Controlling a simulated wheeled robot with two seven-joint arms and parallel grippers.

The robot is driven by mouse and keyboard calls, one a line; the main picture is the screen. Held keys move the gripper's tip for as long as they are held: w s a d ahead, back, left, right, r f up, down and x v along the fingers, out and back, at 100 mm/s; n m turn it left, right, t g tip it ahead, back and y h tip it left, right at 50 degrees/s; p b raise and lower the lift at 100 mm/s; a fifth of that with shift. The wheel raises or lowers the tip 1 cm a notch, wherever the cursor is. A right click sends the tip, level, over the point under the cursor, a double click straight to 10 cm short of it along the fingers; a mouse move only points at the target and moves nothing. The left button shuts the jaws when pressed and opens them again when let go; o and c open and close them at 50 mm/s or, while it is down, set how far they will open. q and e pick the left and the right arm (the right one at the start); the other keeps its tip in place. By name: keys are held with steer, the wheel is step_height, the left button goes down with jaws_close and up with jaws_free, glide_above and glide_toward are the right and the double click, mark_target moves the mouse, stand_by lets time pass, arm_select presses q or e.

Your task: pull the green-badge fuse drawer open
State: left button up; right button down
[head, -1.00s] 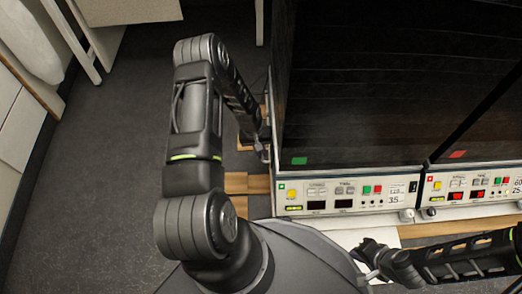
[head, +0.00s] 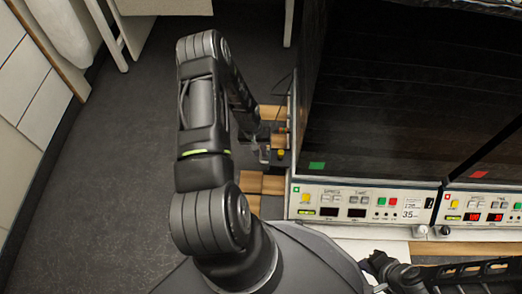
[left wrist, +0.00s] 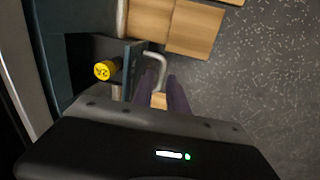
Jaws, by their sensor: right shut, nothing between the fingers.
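The fuse drawer (left wrist: 127,75) stands out from the left side of the green-labelled shaker unit (head: 362,203). A yellow-capped fuse (left wrist: 103,71) shows in it in the left wrist view, and a small yellow spot (head: 281,154) shows there in the head view. The bent metal handle (left wrist: 154,56) on the drawer front runs down between the fingers of my left gripper (left wrist: 161,85), which appear closed on it. My left gripper (head: 262,154) is small in the head view. My right gripper (head: 375,268) is shut and empty in front of the units. The drawer's badge is not visible.
A second unit with a red label (head: 480,174) stands to the right. The dark floor (head: 110,180) to the left is clear, with white cabinets (head: 45,100) beyond.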

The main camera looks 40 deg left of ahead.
arm_select(q)
steer(key=shift+o, duration=1.1)
steer(key=shift+r, duration=0.1)
step_height(320, 180, up, 8)
steer(key=a+p, duration=0.1)
steer(key=p, duration=0.2)
steer(key=shift+s+f, duration=0.2)
steer(key=shift+s, duration=0.2)
steer(key=shift+s+f, duration=0.1)
